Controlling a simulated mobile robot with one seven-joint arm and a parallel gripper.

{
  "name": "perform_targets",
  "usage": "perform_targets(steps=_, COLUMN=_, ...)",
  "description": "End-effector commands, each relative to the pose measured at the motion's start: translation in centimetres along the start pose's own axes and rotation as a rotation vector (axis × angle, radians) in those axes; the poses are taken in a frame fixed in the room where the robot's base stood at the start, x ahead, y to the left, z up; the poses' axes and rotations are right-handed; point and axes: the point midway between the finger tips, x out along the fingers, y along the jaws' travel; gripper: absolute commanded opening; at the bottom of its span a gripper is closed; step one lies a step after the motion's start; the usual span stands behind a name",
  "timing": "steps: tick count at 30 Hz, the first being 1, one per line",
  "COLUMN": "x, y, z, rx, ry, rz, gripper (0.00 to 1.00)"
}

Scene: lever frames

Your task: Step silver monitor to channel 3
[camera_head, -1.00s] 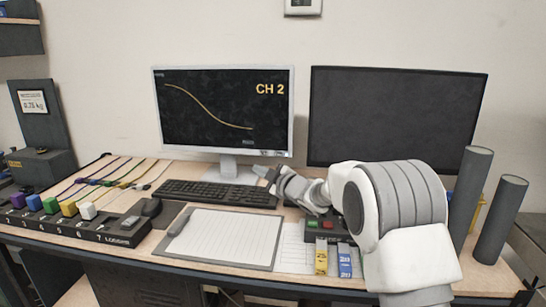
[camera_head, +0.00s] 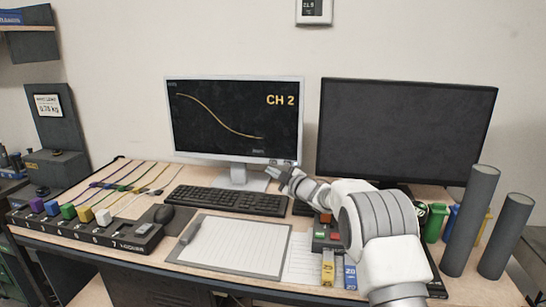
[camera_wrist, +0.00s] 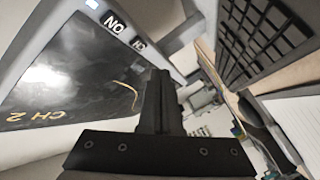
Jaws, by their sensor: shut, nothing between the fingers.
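The silver monitor (camera_head: 235,158) stands on the desk at left centre, with a dark screen showing a falling yellow curve and "CH 2" at top right. In the wrist view its pale bezel (camera_wrist: 78,12) runs across the upper left, with small marked spots (camera_wrist: 115,24) and a bluish-white spot (camera_wrist: 92,4) on it. My gripper (camera_head: 273,172) is shut and empty, its tip near the lower right edge of that monitor. In the wrist view the closed dark fingers (camera_wrist: 160,78) lie beside the bezel. I cannot tell whether they touch it.
A dark, blank monitor (camera_head: 405,130) stands at right. A box with red and green buttons (camera_head: 321,235) sits beside my arm. Two grey cylinders (camera_head: 478,215) stand at far right.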

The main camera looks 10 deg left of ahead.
Motion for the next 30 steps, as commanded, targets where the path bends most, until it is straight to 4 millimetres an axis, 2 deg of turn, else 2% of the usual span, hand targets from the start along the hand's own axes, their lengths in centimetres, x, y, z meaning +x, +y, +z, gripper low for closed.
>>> perform_targets(steps=2, x=0.6, y=0.7, z=0.2, rx=0.001, ry=0.000, rz=0.001, gripper=0.00)
perform_targets(steps=10, x=1.6, y=1.3, z=1.2, rx=0.002, ry=-0.001, rz=0.001, gripper=0.00)
perform_targets(steps=30, x=1.8, y=1.3, z=1.3, rx=0.001, ry=-0.001, rz=0.001, gripper=0.00)
